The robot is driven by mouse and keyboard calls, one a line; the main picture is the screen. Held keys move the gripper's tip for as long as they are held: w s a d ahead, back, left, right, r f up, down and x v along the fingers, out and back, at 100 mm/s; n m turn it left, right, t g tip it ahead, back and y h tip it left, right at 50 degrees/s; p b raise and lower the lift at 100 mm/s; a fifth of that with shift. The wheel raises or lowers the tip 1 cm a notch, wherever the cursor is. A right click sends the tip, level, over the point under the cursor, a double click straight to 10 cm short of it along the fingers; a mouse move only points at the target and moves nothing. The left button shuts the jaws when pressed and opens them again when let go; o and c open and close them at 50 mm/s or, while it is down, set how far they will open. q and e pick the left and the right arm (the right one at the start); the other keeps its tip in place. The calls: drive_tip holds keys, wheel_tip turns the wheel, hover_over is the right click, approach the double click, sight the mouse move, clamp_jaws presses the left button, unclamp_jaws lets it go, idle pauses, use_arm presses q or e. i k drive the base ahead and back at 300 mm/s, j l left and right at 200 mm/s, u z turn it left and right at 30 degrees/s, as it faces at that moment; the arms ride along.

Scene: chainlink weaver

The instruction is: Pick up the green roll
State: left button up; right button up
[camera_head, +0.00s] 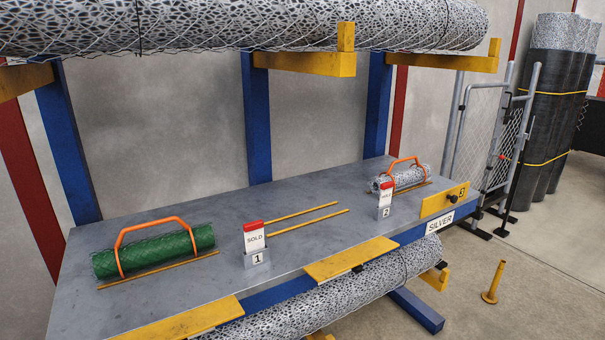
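The green roll (155,251) lies on its side at the left of the grey metal table (200,285). It is a roll of green mesh with an orange carrying handle (150,222) arching over it. A thin yellow strip (160,270) runs along the table just in front of it. Neither of my grippers shows in the head view, and nothing touches the roll.
A silver mesh roll (408,178) with an orange handle lies at the table's far right. Holders numbered 1 (255,244) and 2 (385,200) stand between the rolls. A large mesh roll (240,25) rests on yellow arms above. The table's middle is mostly clear.

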sight(118, 261)
drive_tip(key=i+l+u, duration=0.2)
drive_tip(key=u, duration=0.3)
drive_tip(key=i+l+u, duration=0.25)
drive_tip(key=u, duration=0.2)
